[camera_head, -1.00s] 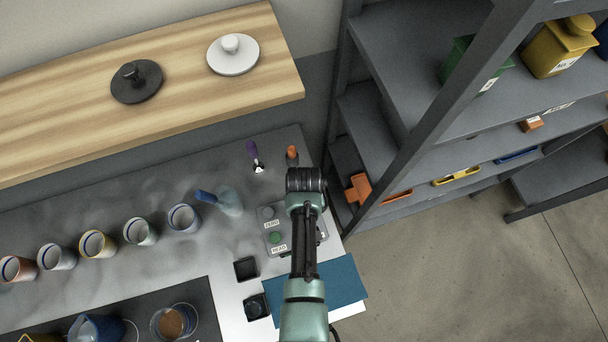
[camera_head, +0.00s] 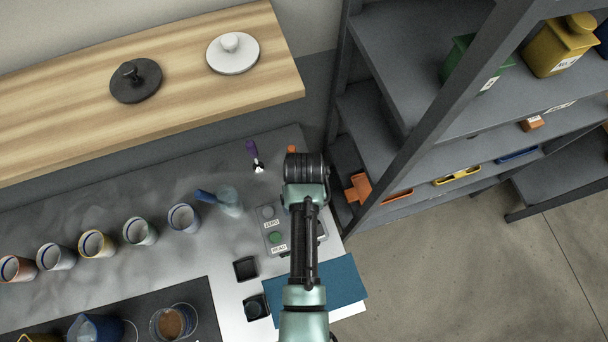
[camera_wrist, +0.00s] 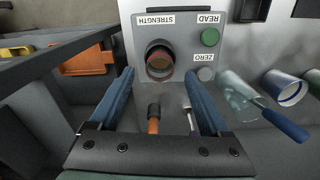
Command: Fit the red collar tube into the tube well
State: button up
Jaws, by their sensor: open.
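A grey meter panel (camera_wrist: 200,36) stands on the counter, labelled STRENGTH, READ and ZERO. In the wrist view a round, dark-rimmed opening, which looks like the tube well (camera_wrist: 150,48), is beside the STRENGTH label. A reddish-brown round shape, probably the red collar tube (camera_wrist: 159,66), shows inside this rim; I cannot tell how deep it sits. My gripper (camera_wrist: 159,72) is open, its blue fingers apart on either side, with nothing held between them. In the head view my wrist hides the gripper and the well; the meter (camera_head: 275,240) shows partly.
An orange-handled tool (camera_wrist: 153,124) and a purple-handled one (camera_head: 254,155) lie at the counter's back. A glass vessel with a blue handle (camera_head: 228,199) stands left of the meter, with several cups (camera_head: 184,218) beyond. A dark shelf rack (camera_head: 400,170) rises close on the right.

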notch_tip(320, 180, up, 7)
jog(key=shift+b, duration=0.45)
dwell(0.5)
